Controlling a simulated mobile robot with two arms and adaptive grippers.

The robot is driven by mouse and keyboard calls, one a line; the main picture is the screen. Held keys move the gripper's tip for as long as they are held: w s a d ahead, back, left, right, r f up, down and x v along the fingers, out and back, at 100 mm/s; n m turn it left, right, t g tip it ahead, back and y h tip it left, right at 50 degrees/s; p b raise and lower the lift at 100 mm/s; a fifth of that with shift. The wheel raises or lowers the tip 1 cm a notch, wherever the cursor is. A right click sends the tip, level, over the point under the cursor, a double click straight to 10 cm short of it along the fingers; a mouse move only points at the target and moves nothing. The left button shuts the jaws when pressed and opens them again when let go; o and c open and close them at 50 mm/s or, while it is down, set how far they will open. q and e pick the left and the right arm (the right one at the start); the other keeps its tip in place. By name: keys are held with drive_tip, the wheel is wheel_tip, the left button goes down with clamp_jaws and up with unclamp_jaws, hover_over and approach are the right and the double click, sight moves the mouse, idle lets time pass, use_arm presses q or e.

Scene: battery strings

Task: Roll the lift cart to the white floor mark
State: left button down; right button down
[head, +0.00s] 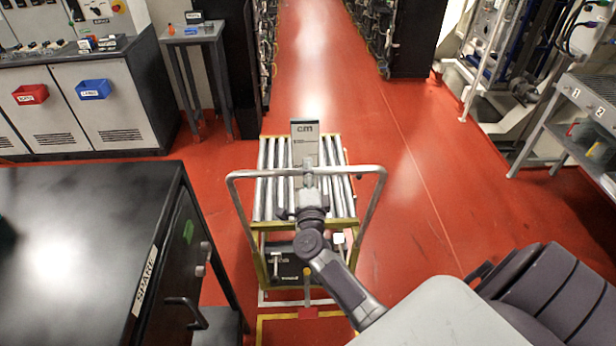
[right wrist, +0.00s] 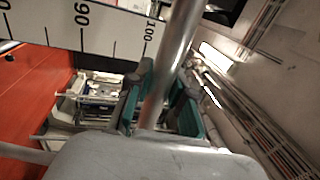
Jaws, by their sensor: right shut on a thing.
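The lift cart (head: 263,200) stands in the aisle in the middle of the head view, with a roller top and a grey tube handle (head: 238,174) on the near side. My right gripper (head: 310,186) is at the middle of the handle. In the right wrist view, the green-padded fingers of the right gripper (right wrist: 160,95) close around the metal tube (right wrist: 178,50). A thin white line (head: 290,303) shows low by the cart's near end; I cannot tell whether it is the floor mark or part of the cart. My left gripper is not in view.
A black bench (head: 80,230) marked SPARE stands close on the left, its drawer handle facing the cart. A yellow floor outline (head: 285,318) lies at the near end. Racks (head: 412,40) flank the clear red aisle (head: 325,60) ahead. A shelf cart (head: 580,110) stands right.

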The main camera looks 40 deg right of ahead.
drive_tip(key=shift+w+d, duration=0.15)
drive_tip(key=shift+w, duration=0.1)
drive_tip(key=c, duration=1.3)
unclamp_jaws()
drive_tip(key=shift+f, duration=0.15)
drive_tip(key=shift+o, duration=1.4)
drive_tip(key=shift+s+a+r, duration=0.2)
drive_tip(key=shift+s, duration=0.15)
drive_tip(key=shift+f, duration=0.15)
drive_tip(key=shift+s+a+f, duration=0.15)
drive_tip(key=v, duration=1.1)
drive_tip(key=shift+s+r, duration=0.25)
drive_tip(key=shift+s, duration=0.05)
drive_tip(key=shift+a, duration=0.1)
